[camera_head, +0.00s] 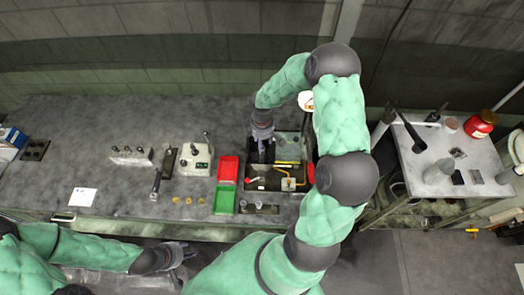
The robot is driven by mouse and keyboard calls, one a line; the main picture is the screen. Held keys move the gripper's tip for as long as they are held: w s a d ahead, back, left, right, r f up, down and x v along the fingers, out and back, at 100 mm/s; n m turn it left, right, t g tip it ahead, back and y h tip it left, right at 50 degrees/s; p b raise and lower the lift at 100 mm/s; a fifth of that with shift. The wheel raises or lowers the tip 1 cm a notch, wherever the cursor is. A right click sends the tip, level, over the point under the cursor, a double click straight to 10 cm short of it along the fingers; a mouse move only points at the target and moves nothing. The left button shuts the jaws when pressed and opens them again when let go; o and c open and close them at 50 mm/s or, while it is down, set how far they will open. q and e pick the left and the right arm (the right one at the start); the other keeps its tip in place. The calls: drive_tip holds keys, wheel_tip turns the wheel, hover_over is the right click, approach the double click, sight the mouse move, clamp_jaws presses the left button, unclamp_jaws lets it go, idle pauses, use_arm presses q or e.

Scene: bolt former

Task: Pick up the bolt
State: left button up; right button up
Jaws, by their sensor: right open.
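I cannot make out a bolt with certainty; any bolt at the machine is too small or hidden by my gripper. My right gripper (262,144) points down, open, over the left part of the dark, open-topped machine (262,184) on the bench. Its fingertips are partly lost against the dark interior. My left gripper (188,254) is low in the view, in front of the bench edge and away from the machine; its finger opening is unclear.
A red bin (228,168) and a green bin (224,200) stand left of the machine. Small yellowish parts (188,201) lie left of the green bin. A grey device (195,160) stands further left. A side table (450,160) with tools is at the right.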

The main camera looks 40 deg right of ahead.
wheel_tip(320, 180, down, 4)
drive_tip(key=shift+w+r, duration=0.1)
drive_tip(key=shift+w, duration=0.05)
clamp_jaws()
drive_tip(key=shift+r, duration=0.1)
wheel_tip(320, 180, up, 10)
idle(0.7)
